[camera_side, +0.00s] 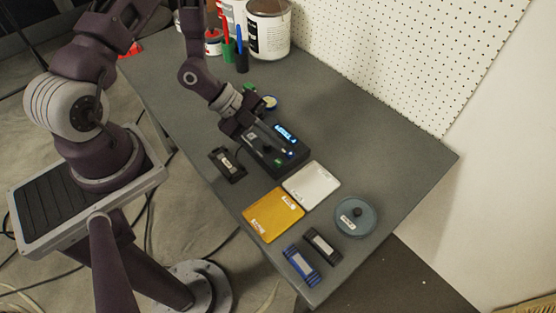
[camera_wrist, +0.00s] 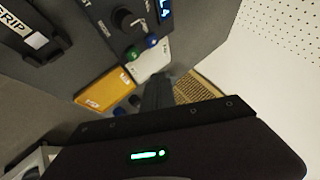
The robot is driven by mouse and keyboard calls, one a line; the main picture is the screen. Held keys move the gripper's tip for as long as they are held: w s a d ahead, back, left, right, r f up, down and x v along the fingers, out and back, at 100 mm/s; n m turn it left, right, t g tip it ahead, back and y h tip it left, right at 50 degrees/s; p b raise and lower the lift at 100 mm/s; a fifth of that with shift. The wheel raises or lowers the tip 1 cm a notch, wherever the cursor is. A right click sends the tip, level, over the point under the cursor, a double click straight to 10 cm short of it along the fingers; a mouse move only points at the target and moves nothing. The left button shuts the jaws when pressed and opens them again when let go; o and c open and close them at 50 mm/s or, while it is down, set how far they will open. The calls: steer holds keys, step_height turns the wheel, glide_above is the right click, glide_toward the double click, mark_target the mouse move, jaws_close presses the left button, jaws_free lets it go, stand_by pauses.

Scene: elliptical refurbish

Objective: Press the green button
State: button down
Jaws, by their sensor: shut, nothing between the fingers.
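The black control box (camera_side: 262,160) sits on the grey table and has a lit blue display (camera_side: 286,133). Its green button (camera_side: 278,162) is near the front end, beside a blue button (camera_side: 289,154). The wrist view shows the green button (camera_wrist: 131,53), the blue button (camera_wrist: 151,41) and a black knob (camera_wrist: 125,18) on the box. My gripper (camera_side: 272,135) is over the box in the side view, shut and empty. Its dark fingers also show in the wrist view (camera_wrist: 160,88), below the buttons in the picture. The green button is uncovered in both views; I see no contact.
A black grip block (camera_side: 228,164) lies left of the box. A yellow pad (camera_side: 273,215), a white pad (camera_side: 312,181), a round grey disc (camera_side: 356,217) and blue (camera_side: 300,265) and black (camera_side: 322,244) blocks lie in front. Cans (camera_side: 268,30) stand behind. The table's right side is clear.

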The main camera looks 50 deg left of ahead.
mark_target(274, 160)
steer(key=shift+f, duration=1.85)
stand_by(0.6)
steer(key=shift+f, duration=0.4)
steer(key=shift+f, duration=0.45)
stand_by(0.5)
steer(key=shift+r, duration=0.85)
steer(key=shift+r, duration=2.55)
